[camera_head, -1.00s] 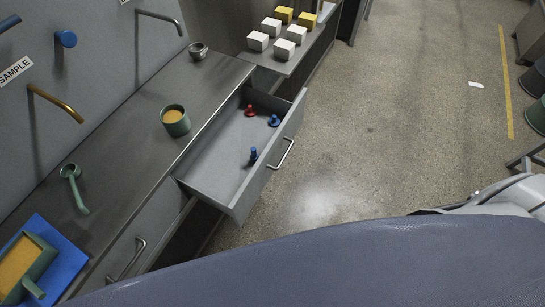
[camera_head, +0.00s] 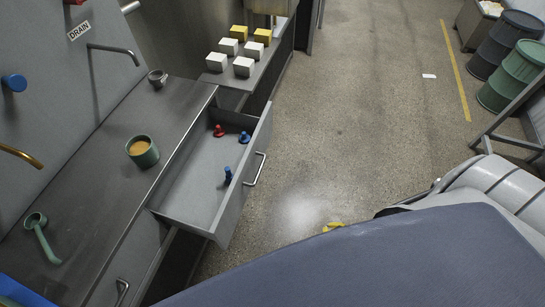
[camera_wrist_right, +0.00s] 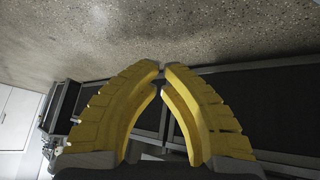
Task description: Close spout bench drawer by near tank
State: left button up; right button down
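The grey bench drawer (camera_head: 190,196) is pulled out from the bench front, in the middle-left of the head view. It holds a red piece (camera_head: 219,130) and two blue pieces (camera_head: 228,175). Its metal handle (camera_head: 256,169) is on the front panel, facing the open floor. A yellow tip of my right gripper (camera_head: 333,226) shows past my body, right of and below the drawer, apart from it. In the right wrist view the yellow fingers of my right gripper (camera_wrist_right: 163,68) curve together, tips almost meeting, nothing between them. My left gripper is not in view.
A green cup with tan contents (camera_head: 142,151), a green ladle (camera_head: 41,238) and a small grey cup (camera_head: 157,77) stand on the bench top. White and yellow blocks (camera_head: 243,66) sit on a farther shelf. Floor right of the drawer is clear.

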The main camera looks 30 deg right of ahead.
jog(key=w+a+r+m+t+y, duration=0.3)
jog(key=w+r+m+t, duration=0.25)
jog(key=w+r, duration=1)
jog(key=w+a+r+m+t+y, duration=0.1)
jog(key=a+r+m+t+y, duration=0.1)
jog(key=r+m, duration=0.45)
jog(key=w+a+r+m+t+y, duration=0.1)
jog(key=a+r+m+t, duration=0.2)
jog(key=r, duration=0.6)
jog(key=w+a+m, duration=0.1)
jog(key=w+a, duration=0.5)
jog(key=w, duration=0.5)
jog(key=shift+w+r, duration=0.15)
jog(key=shift+r, duration=0.05)
jog(key=shift+a+g, duration=0.1)
jog(key=shift+g, duration=0.15)
